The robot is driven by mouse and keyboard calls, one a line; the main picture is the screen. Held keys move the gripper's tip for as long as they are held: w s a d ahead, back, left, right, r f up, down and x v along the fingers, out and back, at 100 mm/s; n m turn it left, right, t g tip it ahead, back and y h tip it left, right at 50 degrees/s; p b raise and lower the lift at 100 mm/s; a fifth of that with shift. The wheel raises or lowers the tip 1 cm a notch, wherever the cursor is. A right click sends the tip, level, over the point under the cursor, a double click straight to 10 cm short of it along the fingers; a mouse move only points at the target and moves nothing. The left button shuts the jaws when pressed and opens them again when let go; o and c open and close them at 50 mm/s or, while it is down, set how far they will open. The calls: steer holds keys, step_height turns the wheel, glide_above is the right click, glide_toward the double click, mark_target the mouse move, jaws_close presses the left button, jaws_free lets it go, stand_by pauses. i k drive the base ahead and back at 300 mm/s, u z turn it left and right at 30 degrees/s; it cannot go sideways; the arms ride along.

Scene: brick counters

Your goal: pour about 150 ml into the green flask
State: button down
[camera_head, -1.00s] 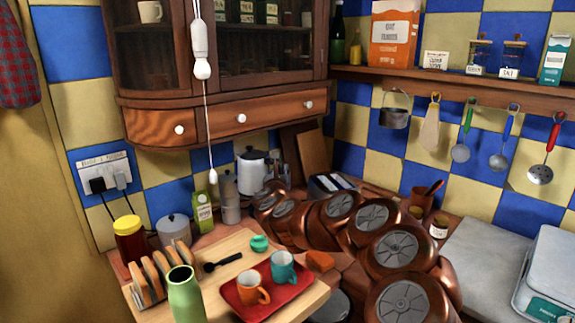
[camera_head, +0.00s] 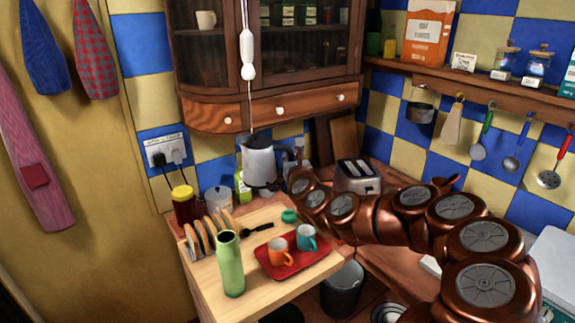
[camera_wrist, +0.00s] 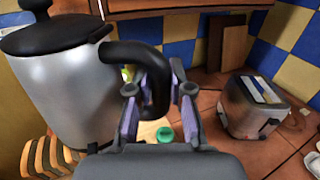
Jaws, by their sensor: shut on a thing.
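The green flask (camera_head: 230,266) stands upright and open-topped at the front left of the wooden board; it is not seen in the wrist view. My gripper (camera_wrist: 160,92) is shut on the black handle (camera_wrist: 152,62) of a silver kettle with a black lid. The kettle (camera_head: 258,163) hangs about upright above the back of the board, behind and to the right of the flask and higher than it. It fills the left of the wrist view (camera_wrist: 65,90). Its contents are hidden by the lid. A green cap (camera_head: 289,216) lies on the board.
A red tray (camera_head: 275,267) with an orange mug (camera_head: 280,251) and a teal mug (camera_head: 306,237) is right of the flask. A toast rack (camera_head: 205,238) stands close behind its left. A toaster (camera_head: 357,177) is on the counter. A light-pull cord (camera_head: 247,110) hangs near the kettle.

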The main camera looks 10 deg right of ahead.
mark_target(228, 252)
steer(key=u, duration=0.25)
steer(key=k, duration=0.45)
steer(key=u, duration=1.1)
steer(key=k, duration=0.75)
steer(key=u, duration=0.6)
